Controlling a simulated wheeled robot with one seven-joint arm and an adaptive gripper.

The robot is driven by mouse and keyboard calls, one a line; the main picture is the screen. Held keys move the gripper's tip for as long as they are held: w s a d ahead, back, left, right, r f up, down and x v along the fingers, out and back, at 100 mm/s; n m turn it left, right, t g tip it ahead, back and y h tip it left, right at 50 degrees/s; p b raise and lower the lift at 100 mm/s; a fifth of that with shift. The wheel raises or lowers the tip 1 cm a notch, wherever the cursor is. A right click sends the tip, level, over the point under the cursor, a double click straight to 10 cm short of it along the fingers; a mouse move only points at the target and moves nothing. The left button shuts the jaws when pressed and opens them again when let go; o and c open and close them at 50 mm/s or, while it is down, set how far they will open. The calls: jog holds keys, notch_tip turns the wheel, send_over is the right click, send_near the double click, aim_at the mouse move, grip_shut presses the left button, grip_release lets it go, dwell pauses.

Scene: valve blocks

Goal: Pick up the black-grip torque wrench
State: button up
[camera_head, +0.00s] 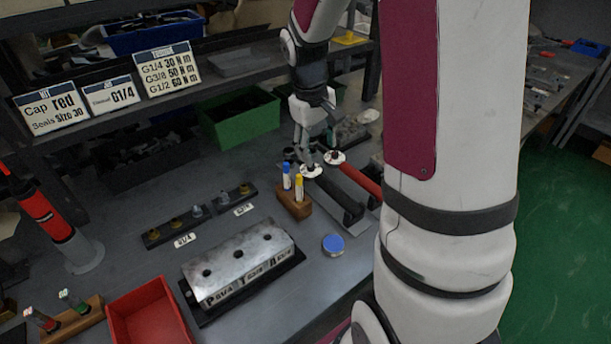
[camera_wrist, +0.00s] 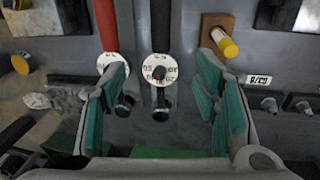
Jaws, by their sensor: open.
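The black-grip torque wrench (camera_head: 338,193) lies on the bench in the head view, with a round white tag near its head. In the wrist view its black shaft (camera_wrist: 160,28) runs down from the top centre to the tag (camera_wrist: 160,68) and dark head. A red-grip wrench (camera_head: 363,180) lies beside it, to the right in the head view and to the left in the wrist view (camera_wrist: 104,22). My gripper (camera_head: 306,158) is open and empty over the black-grip wrench's head end. In the wrist view its green-padded fingers (camera_wrist: 164,78) are on either side of the tag; contact cannot be told.
A wooden holder (camera_head: 294,204) with a blue and a yellow marker stands close left of the black-grip wrench. A metal valve block (camera_head: 240,262), a blue-lidded tin (camera_head: 333,245) and a red bin (camera_head: 148,317) are nearer. A green bin (camera_head: 240,122) and shelf (camera_head: 110,118) are behind.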

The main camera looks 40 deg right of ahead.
aim_at(321, 177)
jog(key=f, duration=0.4)
jog(key=d+f, duration=0.1)
jog(key=f, duration=0.3)
jog(key=f+b, duration=0.1)
jog(key=f, duration=0.3)
jog(key=shift+w+d+f, duration=0.15)
jog(key=shift+d+f, duration=0.2)
jog(key=shift+d, duration=0.05)
jog(key=shift+c, duration=0.2)
grip_shut()
